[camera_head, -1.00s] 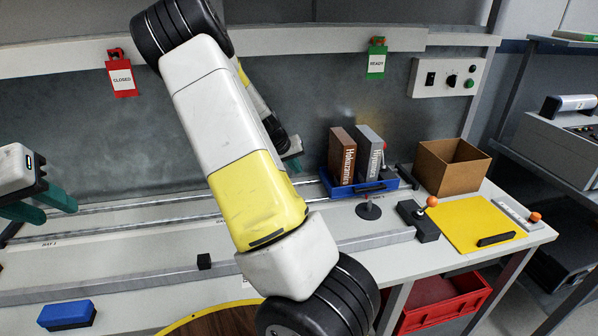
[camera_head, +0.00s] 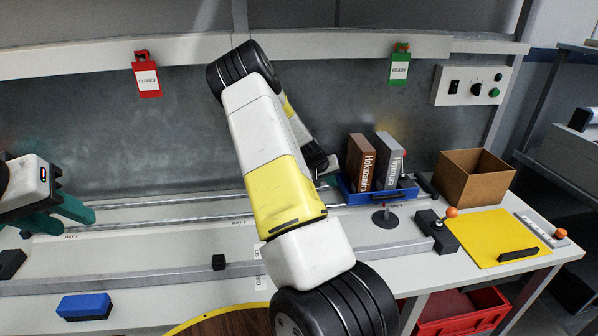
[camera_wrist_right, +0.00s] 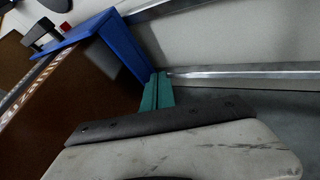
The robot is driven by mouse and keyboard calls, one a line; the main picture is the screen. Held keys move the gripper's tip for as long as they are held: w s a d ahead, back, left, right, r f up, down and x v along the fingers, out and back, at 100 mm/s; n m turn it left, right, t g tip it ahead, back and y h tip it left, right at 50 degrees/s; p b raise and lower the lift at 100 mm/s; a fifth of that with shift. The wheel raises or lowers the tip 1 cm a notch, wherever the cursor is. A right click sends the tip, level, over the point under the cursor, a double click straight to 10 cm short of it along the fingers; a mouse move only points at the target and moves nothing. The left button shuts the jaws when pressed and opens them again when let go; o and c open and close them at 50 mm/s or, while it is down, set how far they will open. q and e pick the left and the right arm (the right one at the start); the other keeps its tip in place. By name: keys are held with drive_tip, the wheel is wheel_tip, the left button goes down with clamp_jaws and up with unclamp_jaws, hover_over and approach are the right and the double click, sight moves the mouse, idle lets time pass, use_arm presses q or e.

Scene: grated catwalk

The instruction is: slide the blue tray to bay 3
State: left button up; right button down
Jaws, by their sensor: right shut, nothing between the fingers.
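The blue tray (camera_head: 407,195) sits on the rails at the right of the bench and carries two upright boxes, one brown (camera_head: 361,160) and one grey (camera_head: 388,160). In the right wrist view the tray's blue wall (camera_wrist_right: 122,48) is right beside my right gripper (camera_wrist_right: 157,80). Its teal fingers are shut and empty; I cannot tell whether they touch the wall. In the head view my right arm mostly hides that gripper (camera_head: 328,172), at the tray's left end. My left gripper (camera_head: 62,212) is open and empty at the far left. The bay label near the tray is too small to read.
A black disc on a stem (camera_head: 385,218) stands in front of the tray. A lever block (camera_head: 437,232), cardboard box (camera_head: 474,178) and yellow mat (camera_head: 492,238) are to the right. A blue block (camera_head: 85,306) lies front left. The rails (camera_head: 150,215) left of the tray look clear.

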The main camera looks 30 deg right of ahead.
sight(348, 183)
drive_tip(key=shift+s+d, duration=0.15)
drive_tip(key=shift+d, duration=0.3)
drive_tip(key=shift+d, duration=0.1)
drive_tip(key=d, duration=0.2)
drive_tip(key=s+d, duration=0.1)
drive_tip(key=d, duration=0.1)
drive_tip(key=shift+s, duration=0.15)
drive_tip(key=shift+a, duration=0.1)
